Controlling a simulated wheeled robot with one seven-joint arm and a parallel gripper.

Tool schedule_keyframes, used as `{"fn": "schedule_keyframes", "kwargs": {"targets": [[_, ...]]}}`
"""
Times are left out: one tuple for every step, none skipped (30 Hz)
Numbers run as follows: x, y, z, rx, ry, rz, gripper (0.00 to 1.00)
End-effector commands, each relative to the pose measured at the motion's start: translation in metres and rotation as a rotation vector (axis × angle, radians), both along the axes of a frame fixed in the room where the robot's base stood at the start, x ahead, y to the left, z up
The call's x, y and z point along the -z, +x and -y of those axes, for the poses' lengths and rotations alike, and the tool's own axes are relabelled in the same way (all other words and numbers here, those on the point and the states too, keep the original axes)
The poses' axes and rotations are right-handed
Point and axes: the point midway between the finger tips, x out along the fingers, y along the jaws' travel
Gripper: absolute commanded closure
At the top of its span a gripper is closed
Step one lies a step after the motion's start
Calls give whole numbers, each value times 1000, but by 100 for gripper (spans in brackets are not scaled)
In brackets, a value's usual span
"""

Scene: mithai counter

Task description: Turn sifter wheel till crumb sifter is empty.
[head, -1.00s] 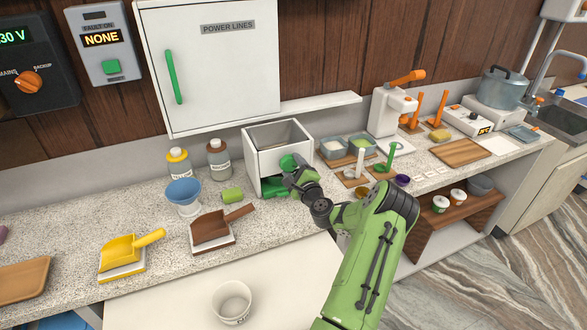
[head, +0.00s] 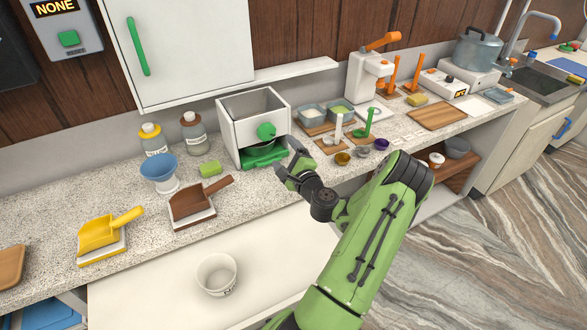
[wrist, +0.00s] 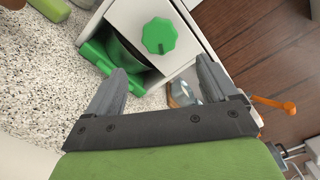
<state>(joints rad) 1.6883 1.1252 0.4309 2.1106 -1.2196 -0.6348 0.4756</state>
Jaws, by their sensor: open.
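The crumb sifter (head: 237,130) is a white box with an open top, standing on the counter against the wall. Its inside looks grey, and I cannot make out any crumbs in it. The green sifter wheel (head: 266,131) is on its front face, above a green tray (head: 262,153) in a dark opening. The wheel also shows in the wrist view (wrist: 159,36), ahead of my fingers. My gripper (head: 288,165) is open and empty, in front and to the right of the sifter, apart from the wheel.
A small green block (head: 210,168), a brown dustpan (head: 195,198) and a blue funnel-like cup (head: 159,168) stand left of the sifter. A white bowl (head: 217,273) sits on the lower white surface.

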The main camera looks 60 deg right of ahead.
Motion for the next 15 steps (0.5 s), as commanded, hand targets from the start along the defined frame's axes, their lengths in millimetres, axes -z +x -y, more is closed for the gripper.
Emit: {"fn": "schedule_keyframes", "kwargs": {"targets": [[4,-13,-6,6,5,1,14],[4,-20,-10,4,6,0,14],[4,-28,-15,4,5,0,14],[3,-33,-18,5,4,1,14],[3,-37,-21,4,4,1,14],[3,-43,-24,3,3,-1,14],[2,-45,-26,2,2,0,14],[2,-48,-28,2,1,0,14],[1,-50,-29,2,0,2,14],[1,-51,-30,1,1,1,14],[1,-52,-31,1,0,1,14],[0,-52,-31,1,-1,0,14],[0,-52,-31,1,-2,0,14],[0,-52,-31,0,-2,0,14],[0,-52,-31,0,-2,0,14]]}}
